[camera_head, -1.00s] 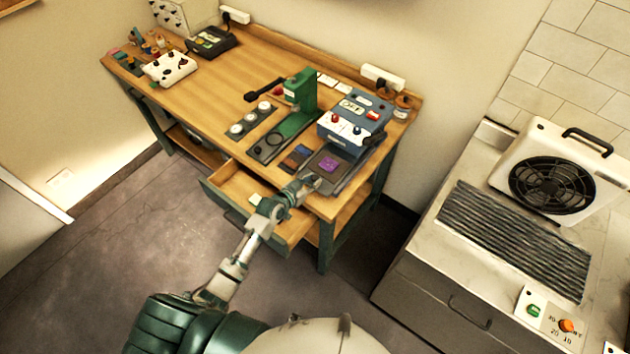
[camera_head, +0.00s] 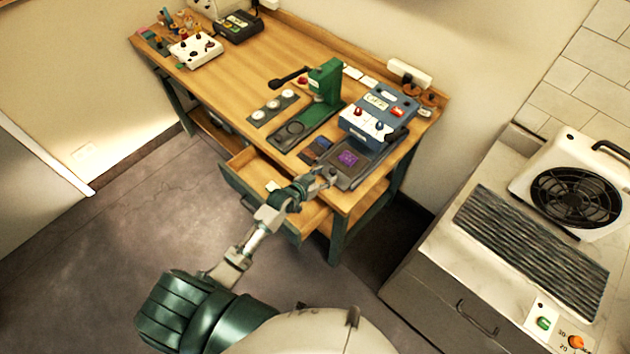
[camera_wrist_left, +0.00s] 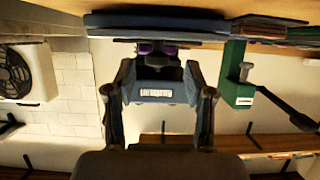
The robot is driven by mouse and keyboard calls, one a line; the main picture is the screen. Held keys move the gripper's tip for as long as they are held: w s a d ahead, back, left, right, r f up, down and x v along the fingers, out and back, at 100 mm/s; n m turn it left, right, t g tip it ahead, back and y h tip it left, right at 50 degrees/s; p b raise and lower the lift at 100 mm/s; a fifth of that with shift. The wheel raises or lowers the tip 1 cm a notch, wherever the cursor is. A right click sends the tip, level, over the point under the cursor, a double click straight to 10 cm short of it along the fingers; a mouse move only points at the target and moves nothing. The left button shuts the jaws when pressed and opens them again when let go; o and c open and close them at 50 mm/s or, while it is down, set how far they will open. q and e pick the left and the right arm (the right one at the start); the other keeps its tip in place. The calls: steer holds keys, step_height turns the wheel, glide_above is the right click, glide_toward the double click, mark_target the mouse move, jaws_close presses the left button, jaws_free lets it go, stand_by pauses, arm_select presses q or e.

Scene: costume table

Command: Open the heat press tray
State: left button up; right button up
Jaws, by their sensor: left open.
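The heat press (camera_head: 380,118) is a blue box with a white control front at the right end of the wooden workbench. Its dark flat tray (camera_head: 368,174) lies in front, with a purple patch (camera_head: 348,159) on it. My left gripper (camera_head: 324,180) is at the tray's front left edge, open; I cannot tell whether it touches. In the left wrist view, which is upside down, the press (camera_wrist_left: 155,92) shows between the spread fingers of my left gripper (camera_wrist_left: 160,75), with the tray (camera_wrist_left: 150,24) above. My right gripper is not in view.
A green hand press (camera_head: 325,82) stands left of the heat press. An open drawer (camera_head: 240,172) juts out below my left forearm. Small dark swatches (camera_head: 317,148) lie beside the tray. A counter with a fan unit (camera_head: 568,195) is at right.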

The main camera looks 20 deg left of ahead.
arm_select(q)
steer(key=v, duration=1)
steer(key=shift+s+d, duration=0.15)
steer(key=shift+s, duration=0.05)
